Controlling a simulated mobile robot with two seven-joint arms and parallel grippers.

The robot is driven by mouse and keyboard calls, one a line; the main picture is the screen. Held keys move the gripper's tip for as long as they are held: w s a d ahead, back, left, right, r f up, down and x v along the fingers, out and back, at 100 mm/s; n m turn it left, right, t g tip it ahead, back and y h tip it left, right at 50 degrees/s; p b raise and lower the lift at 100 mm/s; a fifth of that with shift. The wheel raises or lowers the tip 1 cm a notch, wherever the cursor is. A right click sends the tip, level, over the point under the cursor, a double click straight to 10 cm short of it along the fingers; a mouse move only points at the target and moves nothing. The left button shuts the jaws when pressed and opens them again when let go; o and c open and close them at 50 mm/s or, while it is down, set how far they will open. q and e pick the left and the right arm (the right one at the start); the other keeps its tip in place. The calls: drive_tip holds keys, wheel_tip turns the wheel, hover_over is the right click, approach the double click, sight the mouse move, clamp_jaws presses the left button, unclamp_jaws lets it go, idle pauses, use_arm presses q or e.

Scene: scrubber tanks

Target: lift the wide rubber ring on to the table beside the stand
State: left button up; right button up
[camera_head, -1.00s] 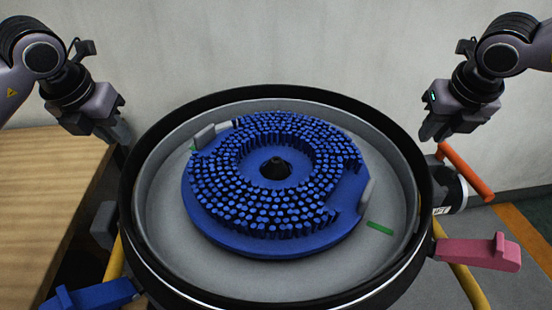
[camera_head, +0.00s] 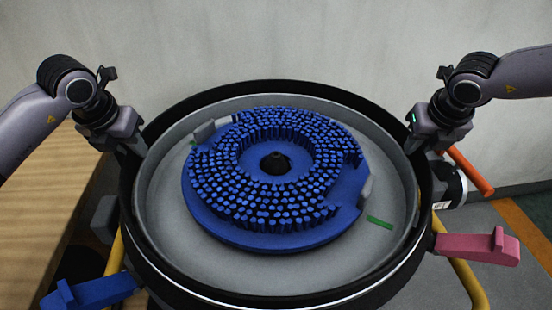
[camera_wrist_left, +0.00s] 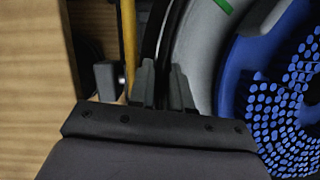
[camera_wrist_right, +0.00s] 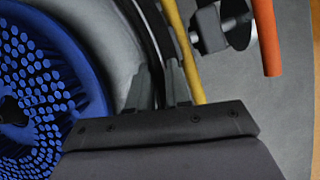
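The wide black rubber ring (camera_head: 285,88) runs round the rim of the round grey tank and also shows in the left wrist view (camera_wrist_left: 157,28) and right wrist view (camera_wrist_right: 153,25). My left gripper (camera_head: 138,152) is at the ring's left side; its fingers (camera_wrist_left: 162,80) look open, one on each side of the rim. My right gripper (camera_head: 412,148) is at the ring's right side, its fingers (camera_wrist_right: 157,80) also apart around the rim. I cannot tell whether they touch the ring. The wooden table (camera_head: 50,200) is at the left.
A blue bristled disc (camera_head: 275,240) lies inside the tank. A blue handle (camera_head: 95,290), a pink handle (camera_head: 475,248) and an orange bar (camera_head: 470,172) stick out around it. Yellow stand tubes (camera_head: 468,285) show below. The visible tabletop is bare.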

use_arm(q)
clamp_jaws()
use_arm(e)
clamp_jaws()
use_arm(q)
drive_tip(key=shift+r, duration=0.1)
use_arm(e)
drive_tip(key=shift+r, duration=0.15)
idle(0.9)
